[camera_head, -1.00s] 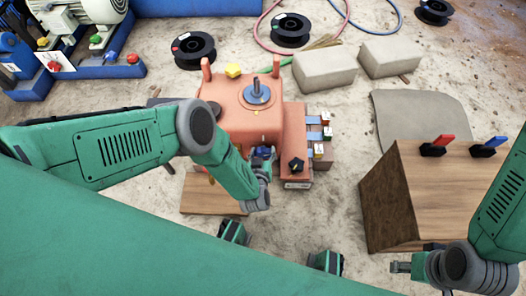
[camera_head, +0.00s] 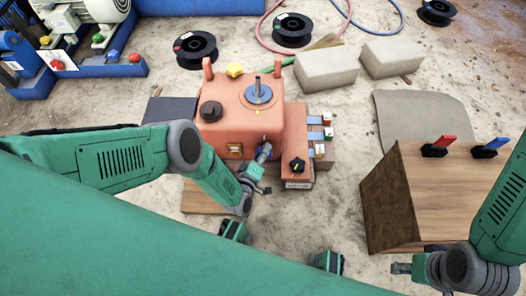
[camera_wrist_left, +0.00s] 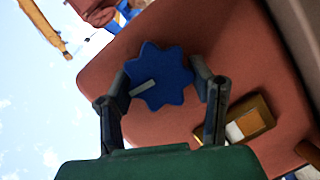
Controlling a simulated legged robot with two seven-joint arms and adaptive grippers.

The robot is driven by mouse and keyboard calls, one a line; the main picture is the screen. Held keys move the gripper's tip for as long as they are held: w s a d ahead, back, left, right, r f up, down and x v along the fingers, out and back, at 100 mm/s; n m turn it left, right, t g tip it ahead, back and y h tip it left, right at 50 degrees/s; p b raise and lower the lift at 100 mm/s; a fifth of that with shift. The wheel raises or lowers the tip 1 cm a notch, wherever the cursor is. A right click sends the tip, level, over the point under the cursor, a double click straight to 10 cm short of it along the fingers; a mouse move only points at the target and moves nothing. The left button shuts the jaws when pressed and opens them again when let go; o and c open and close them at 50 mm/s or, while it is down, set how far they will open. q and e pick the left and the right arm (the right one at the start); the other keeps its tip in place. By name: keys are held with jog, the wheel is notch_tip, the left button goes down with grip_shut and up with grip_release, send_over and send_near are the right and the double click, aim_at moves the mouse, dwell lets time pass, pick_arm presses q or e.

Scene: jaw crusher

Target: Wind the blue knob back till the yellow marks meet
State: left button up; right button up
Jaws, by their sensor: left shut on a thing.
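The blue knob (camera_wrist_left: 160,77) is a lobed star with a pale bar on its face, on the front of the orange machine housing (camera_head: 218,128). My left gripper (camera_wrist_left: 163,78) is shut on the knob, one finger on each side. In the head view my left gripper (camera_head: 262,157) largely hides the knob. A grey-blue disc (camera_head: 251,96) with a peg sits on top of the housing. Small yellow specks show near it, too small to tell whether they line up. A brass-framed window (camera_wrist_left: 248,119) is beside the knob. My right gripper (camera_head: 402,268) is at lower right, away from the machine; its jaws are unclear.
A wooden box (camera_head: 415,200) with red and blue levers stands at right. Pale blocks (camera_head: 327,69) and black spools (camera_head: 195,48) lie behind. Sandy ground is free between machine and box.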

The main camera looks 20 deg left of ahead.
aim_at(267, 133)
pick_arm(q)
jog(key=shift+s+a+f+n, duration=0.1)
jog(key=shift+s+f+n, duration=0.1)
jog(key=shift+n, duration=0.3)
jog(key=shift+t, duration=0.3)
jog(key=o, duration=1.2)
jog(key=shift+c, duration=0.2)
jog(key=shift+w, duration=0.1)
jog(key=shift+r, duration=0.15)
jog(key=shift+w+r, duration=0.1)
jog(key=shift+r, duration=0.15)
jog(key=shift+n+h, duration=0.3)
notch_tip(267, 133, up, 8)
jog(key=shift+r, duration=0.1)
jog(key=shift+d+r, duration=0.3)
jog(key=shift+r, duration=0.2)
